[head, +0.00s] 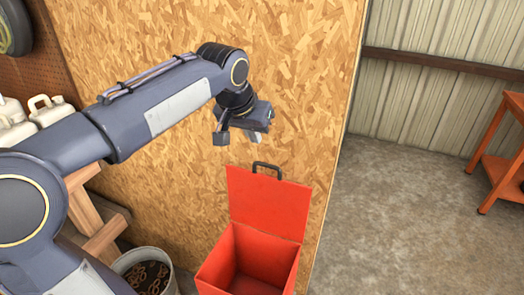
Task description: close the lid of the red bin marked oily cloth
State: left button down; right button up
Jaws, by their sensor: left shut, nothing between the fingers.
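The red bin (230,272) stands on the floor against the chipboard wall, at the bottom centre of the head view. Its lid (268,204) is open and stands upright at the back, with a dark handle (267,168) on its top edge. The part of the bin's inside that shows looks empty. No marking can be read on it. My left gripper (240,141) is shut and empty, above and slightly left of the lid's handle, apart from it. My right gripper is not in view.
A metal bucket (170,266) with dark coiled things stands left of the bin. A wooden trestle (92,215) and white jugs (45,108) are at the left. An orange metal stand (490,165) is at the far right. The concrete floor (400,220) right of the bin is clear.

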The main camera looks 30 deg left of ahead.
pick_arm(q)
jog(key=w+f, duration=0.3)
jog(key=w, duration=0.1)
jog(key=w+f, duration=0.3)
jog(key=f, duration=0.1)
jog(key=shift+w+a+f, duration=0.1)
jog(key=shift+w+f, duration=0.1)
jog(key=shift+w, duration=0.2)
jog(key=s, duration=0.4)
jog(key=shift+f+p, duration=0.3)
jog(key=shift+f, duration=0.05)
